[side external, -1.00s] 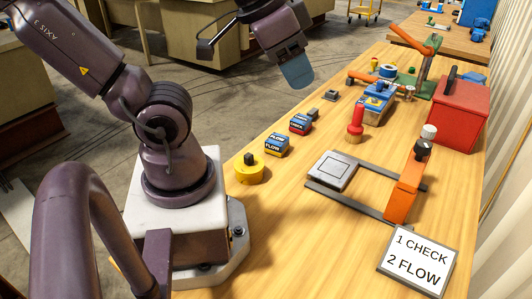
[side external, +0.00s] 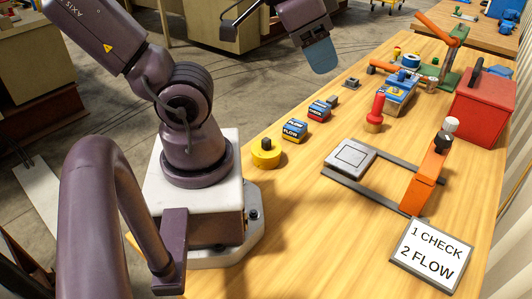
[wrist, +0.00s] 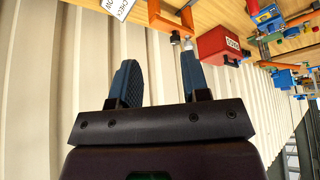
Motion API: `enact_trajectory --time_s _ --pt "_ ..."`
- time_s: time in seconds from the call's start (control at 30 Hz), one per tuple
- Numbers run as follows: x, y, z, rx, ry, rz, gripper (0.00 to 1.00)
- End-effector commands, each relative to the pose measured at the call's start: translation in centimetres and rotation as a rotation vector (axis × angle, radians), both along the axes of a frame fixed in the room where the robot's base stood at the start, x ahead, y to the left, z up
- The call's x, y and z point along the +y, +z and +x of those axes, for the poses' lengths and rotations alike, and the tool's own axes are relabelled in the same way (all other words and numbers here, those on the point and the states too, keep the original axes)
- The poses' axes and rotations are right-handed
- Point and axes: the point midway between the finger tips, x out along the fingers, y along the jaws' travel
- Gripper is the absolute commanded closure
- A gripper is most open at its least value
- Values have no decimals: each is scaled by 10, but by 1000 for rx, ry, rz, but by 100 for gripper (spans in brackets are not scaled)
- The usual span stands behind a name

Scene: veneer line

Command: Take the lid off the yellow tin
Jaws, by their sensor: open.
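The yellow tin (side external: 266,159) is low and round and stands on the table near my base in the side external view. A black knob (side external: 266,144) rises from its top; the seam between lid and tin is too small to make out. The tin is not in the wrist view.
FLOW boxes (side external: 294,131) and (side external: 318,111) stand behind the tin. A red-handled stamp (side external: 376,110), grey plate (side external: 350,156), orange clamp frame (side external: 430,173), red case (side external: 484,108) and sign (side external: 431,252) lie farther right. Bare table lies in front of the tin.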

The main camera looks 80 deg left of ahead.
Motion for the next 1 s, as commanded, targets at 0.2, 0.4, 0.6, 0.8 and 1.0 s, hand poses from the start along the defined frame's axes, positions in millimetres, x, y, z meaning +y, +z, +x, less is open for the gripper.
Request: enact_trajectory --time_s 0.2,0.4,0.6,0.8,1.0 --pt "0 0 0 0 0 0 57" --pt "0 0 0 0 0 0 47" --pt "2 0 0 1 13 0 47" --pt "44 -31 2 151 215 -19 47" --pt "115 -98 -14 381 532 -109 47"
